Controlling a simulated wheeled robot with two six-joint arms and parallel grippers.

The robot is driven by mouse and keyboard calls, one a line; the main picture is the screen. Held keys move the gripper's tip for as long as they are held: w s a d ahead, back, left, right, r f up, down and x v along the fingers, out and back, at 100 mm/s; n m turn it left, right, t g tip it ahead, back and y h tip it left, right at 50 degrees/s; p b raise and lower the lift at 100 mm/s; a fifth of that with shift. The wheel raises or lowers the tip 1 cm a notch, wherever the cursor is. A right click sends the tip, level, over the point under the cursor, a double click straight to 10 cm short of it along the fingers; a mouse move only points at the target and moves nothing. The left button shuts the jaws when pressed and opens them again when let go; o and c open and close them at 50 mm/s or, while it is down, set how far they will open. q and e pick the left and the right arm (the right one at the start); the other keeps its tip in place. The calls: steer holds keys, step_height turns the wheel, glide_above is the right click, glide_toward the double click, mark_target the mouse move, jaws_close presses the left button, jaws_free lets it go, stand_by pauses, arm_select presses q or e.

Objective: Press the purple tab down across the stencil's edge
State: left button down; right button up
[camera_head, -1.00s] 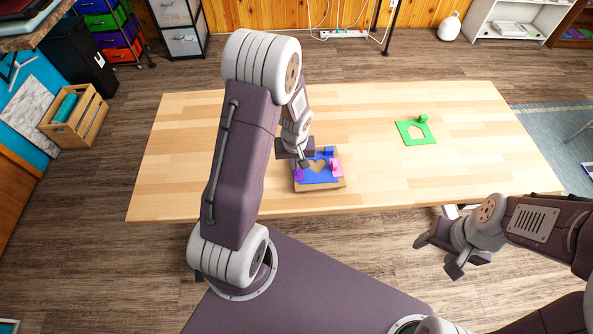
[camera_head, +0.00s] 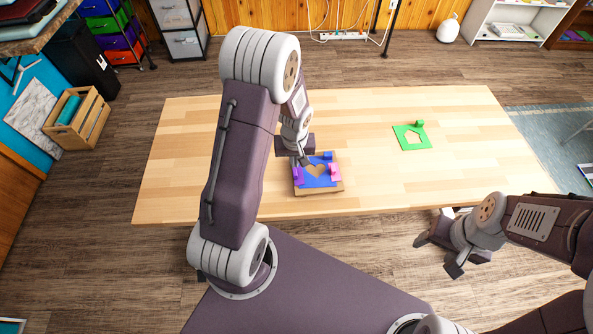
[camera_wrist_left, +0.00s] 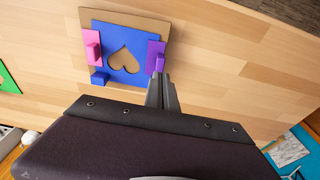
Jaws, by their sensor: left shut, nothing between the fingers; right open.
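A blue stencil (camera_head: 321,181) with a heart-shaped cutout lies on a brown board (camera_head: 322,190) near the table's front edge. The purple tab (camera_head: 298,177) lies along the stencil's left edge in the head view. In the left wrist view the purple tab (camera_wrist_left: 152,53) spans the stencil's right edge, with a raised block on it. My left gripper (camera_head: 304,160) is shut and empty, its tips (camera_wrist_left: 161,77) right by that block; I cannot tell whether they touch. A pink tab (camera_head: 334,171) is on the opposite edge. My right gripper (camera_head: 436,257) is open and empty, off the table's front.
A green stencil (camera_head: 404,143) with a pentagon cutout and a raised green block (camera_head: 420,124) lies to the right on the table. A small blue block (camera_head: 328,155) stands at the stencil's back edge. The wooden table (camera_head: 210,140) is otherwise bare.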

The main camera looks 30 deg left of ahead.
arm_select(q)
step_height(320, 180, up, 4)
steer(key=p, duration=0.3)
steer(key=shift+r, duration=0.15)
step_height(320, 180, up, 4)
steer(key=t, duration=0.1)
glide_above(295, 174)
steer(key=w+d, duration=0.2)
step_height(295, 174, up, 3)
steer(key=s+d+m, duration=0.1)
steer(key=s+d, duration=0.1)
steer(key=s+d+m, duration=0.1)
steer(key=s+m, duration=0.1)
steer(key=s, duration=0.4)
steer(key=s+d+r+m+g+h, duration=0.1)
steer(key=s+d+m, duration=0.1)
steer(key=s, duration=0.4)
steer(key=shift+s+r+m, duration=0.15)
steer(key=shift+r+m, duration=0.15)
steer(key=shift+m, duration=0.3)
